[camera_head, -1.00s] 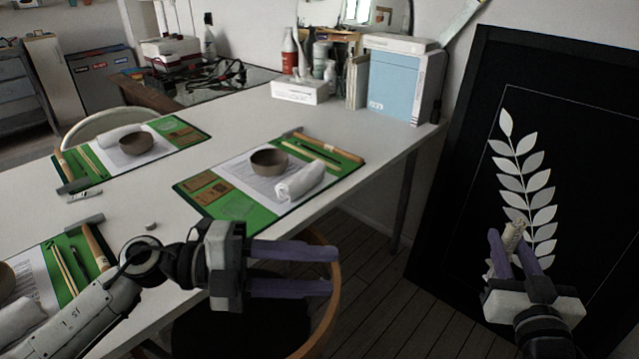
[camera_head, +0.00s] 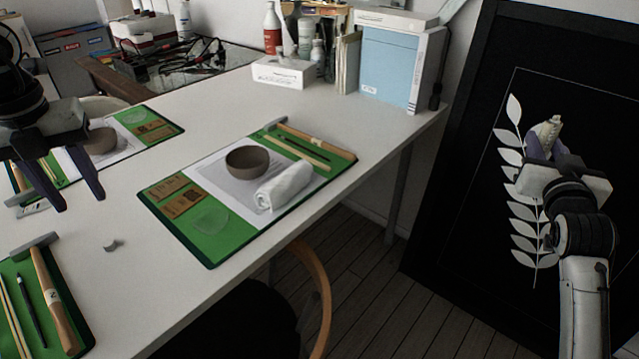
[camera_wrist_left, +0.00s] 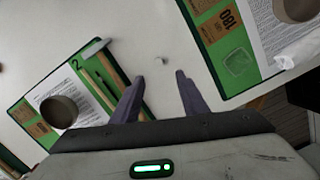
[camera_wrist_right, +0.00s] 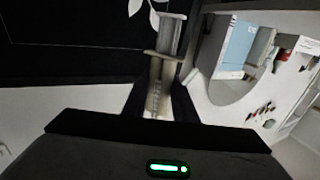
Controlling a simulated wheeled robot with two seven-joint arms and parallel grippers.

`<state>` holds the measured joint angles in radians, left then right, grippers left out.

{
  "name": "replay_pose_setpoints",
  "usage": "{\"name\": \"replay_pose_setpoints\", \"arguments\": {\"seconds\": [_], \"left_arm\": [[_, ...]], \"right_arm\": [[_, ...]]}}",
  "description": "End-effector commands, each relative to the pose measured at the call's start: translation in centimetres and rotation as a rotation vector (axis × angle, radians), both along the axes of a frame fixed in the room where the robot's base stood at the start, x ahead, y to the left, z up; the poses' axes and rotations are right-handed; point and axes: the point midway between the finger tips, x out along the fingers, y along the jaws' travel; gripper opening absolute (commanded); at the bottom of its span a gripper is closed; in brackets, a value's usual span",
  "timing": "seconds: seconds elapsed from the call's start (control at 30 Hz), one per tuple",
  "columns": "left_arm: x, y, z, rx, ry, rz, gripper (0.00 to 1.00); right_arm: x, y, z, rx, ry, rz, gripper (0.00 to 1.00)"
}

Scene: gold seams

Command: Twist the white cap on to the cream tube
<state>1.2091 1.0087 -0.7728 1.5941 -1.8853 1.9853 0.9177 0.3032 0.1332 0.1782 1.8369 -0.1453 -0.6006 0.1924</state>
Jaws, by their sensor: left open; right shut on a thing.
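My right gripper (camera_head: 546,142) is shut on the cream tube (camera_head: 549,127) and holds it up at the right, in front of the black panel. The tube also shows between the fingers in the right wrist view (camera_wrist_right: 158,82). My left gripper (camera_head: 80,204) is open and empty, pointing down above the table at the left. A small greyish-white piece (camera_head: 112,245) lies on the bare table to its lower right; it may be the white cap, but it is too small to be sure. In the left wrist view, this piece (camera_wrist_left: 162,61) lies just beyond the fingertips.
Green mats with bowls and tools lie around the piece: one mat (camera_head: 225,250) with a bowl (camera_head: 254,161) and rolled towel (camera_head: 284,186), and one at front left with a hammer (camera_head: 52,290). A chair (camera_head: 318,290) stands at the table's front edge.

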Motion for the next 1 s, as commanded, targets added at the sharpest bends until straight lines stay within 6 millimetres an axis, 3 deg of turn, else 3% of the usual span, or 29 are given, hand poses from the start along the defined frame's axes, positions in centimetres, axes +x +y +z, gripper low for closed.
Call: {"name": "replay_pose_setpoints", "arguments": {"seconds": [0.27, 0.53, 0.7, 1.0], "left_arm": [[0.0, -0.1, -0.4, -0.002, 0.001, -0.003, 0.4], [0.4, 0.2, -4.9, -0.003, 0.004, -0.004, 0.4], [0.7, 0.3, -6.7, -0.005, 0.001, -0.004, 0.4], [0.7, 0.3, -6.8, -0.004, -0.001, -0.004, 0.4]], "right_arm": [[0.0, 0.0, -0.1, 0.0, -0.001, 0.001, 0.03], [0.0, 0.0, -1.0, -0.001, -0.002, 0.001, 0.03], [0.0, 0.0, -1.2, -0.001, -0.002, 0.001, 0.03], [0.0, 0.1, -1.2, -0.001, -0.002, 0.001, 0.03]]}}
